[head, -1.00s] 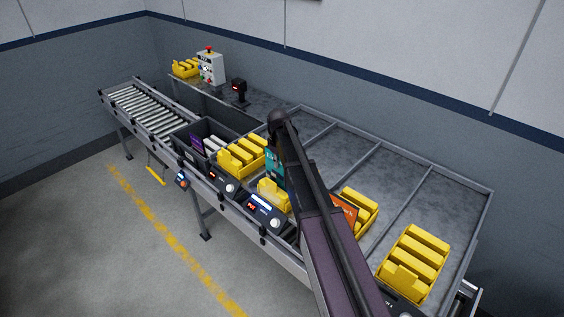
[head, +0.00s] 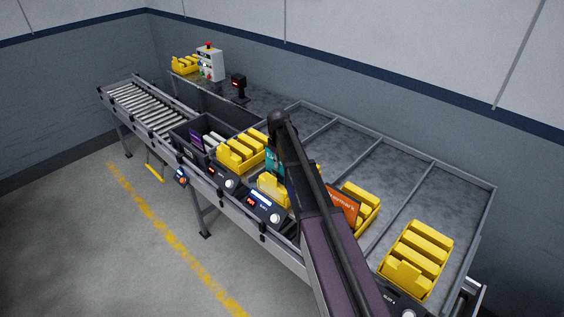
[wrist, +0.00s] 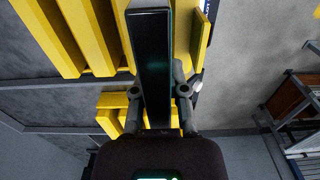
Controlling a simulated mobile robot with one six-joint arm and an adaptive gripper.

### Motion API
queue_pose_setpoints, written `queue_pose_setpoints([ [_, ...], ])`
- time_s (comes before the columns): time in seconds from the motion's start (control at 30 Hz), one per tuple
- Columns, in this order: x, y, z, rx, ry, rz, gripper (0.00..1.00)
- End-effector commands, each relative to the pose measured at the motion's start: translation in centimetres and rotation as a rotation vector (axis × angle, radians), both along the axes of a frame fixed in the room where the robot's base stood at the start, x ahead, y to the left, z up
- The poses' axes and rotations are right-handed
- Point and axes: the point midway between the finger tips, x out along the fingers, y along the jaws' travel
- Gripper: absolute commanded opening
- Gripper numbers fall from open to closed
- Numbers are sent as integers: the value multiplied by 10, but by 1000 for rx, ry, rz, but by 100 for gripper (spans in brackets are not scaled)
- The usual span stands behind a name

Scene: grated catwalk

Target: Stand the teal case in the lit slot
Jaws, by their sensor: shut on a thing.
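The teal case (head: 275,160) shows as a teal patch just left of my arm's end in the head view, above and behind a small yellow rack (head: 273,188). In the wrist view the case (wrist: 153,55) is seen edge-on as a dark upright slab with a teal sheen. My gripper (wrist: 155,100) is shut on it. Yellow dividers lie on both sides of the case there; I cannot tell whether it touches them or the rack floor.
Fuller yellow racks (head: 242,152) (head: 416,262) stand left and far right. An orange case (head: 342,207) leans by another rack right of my arm. A dark bin (head: 180,136) with cases and a roller conveyor (head: 150,105) lie left. The grey bench behind is mostly bare.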

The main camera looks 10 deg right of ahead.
Motion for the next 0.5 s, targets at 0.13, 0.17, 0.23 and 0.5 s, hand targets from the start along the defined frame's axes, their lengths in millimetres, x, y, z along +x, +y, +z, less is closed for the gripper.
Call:
queue_pose_setpoints([
  [0.13, 0, 0, -6, 0, 0, 0, 0],
  [0.17, 0, 0, -6, 0, 0, 0, 0],
  [0.23, 0, 0, -8, 0, 0, 0, 0],
  [0.5, 0, 0, -8, 0, 0, -1, 0],
])
